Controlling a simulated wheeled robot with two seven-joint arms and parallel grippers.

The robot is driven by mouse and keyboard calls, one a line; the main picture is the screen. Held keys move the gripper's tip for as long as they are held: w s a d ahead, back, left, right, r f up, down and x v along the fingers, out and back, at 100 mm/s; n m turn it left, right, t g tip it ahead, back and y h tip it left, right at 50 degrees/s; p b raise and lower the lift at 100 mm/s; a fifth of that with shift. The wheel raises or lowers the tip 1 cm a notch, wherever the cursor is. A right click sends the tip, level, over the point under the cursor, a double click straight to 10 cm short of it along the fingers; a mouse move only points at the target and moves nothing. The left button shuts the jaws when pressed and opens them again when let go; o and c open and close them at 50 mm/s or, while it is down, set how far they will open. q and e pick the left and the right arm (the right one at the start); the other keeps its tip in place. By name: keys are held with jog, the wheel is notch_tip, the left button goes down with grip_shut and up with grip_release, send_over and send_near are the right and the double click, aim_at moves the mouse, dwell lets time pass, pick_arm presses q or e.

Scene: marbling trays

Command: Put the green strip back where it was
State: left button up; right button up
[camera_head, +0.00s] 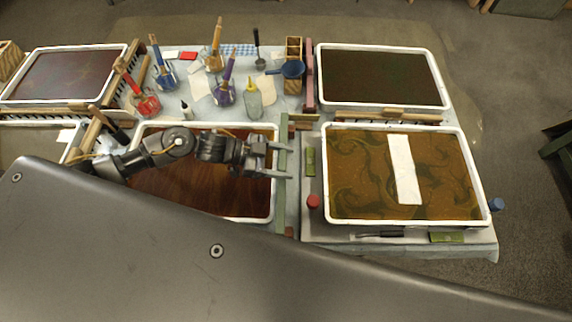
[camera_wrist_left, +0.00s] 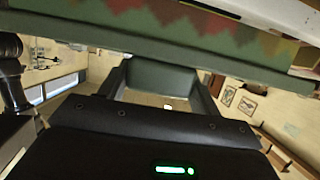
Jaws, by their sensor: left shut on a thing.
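The green strip (camera_head: 282,208) is a long, narrow bar standing between the front middle tray and the front right tray. In the left wrist view the green strip (camera_wrist_left: 110,36) spans the top of the picture, with a red and yellow zigzag pattern on its face. My left gripper (camera_head: 284,158) reaches over the front middle tray (camera_head: 215,217) and is shut on the strip near its middle. In the wrist view its fingers (camera_wrist_left: 163,80) meet the strip. Whether the strip touches the table is unclear. My right gripper is not in view.
The front right tray (camera_head: 405,222) holds brown marbled liquid with a white paper strip (camera_head: 403,170). A red cap (camera_head: 313,201) and small green piece (camera_head: 311,162) lie beside it. A dark red strip (camera_head: 309,75) stands behind. Brush jars and a bottle (camera_head: 252,98) crowd the back.

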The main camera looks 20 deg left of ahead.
pick_arm(q)
jog(key=shift+w+d+f, duration=0.1)
jog(key=shift+d+f, duration=0.25)
notch_tip(320, 180, down, 3)
jog(key=shift+d+p, duration=0.1)
jog(key=shift+p, duration=0.5)
jog(key=shift+f, duration=0.2)
jog(key=shift+f, duration=0.2)
jog(key=o, duration=1.1)
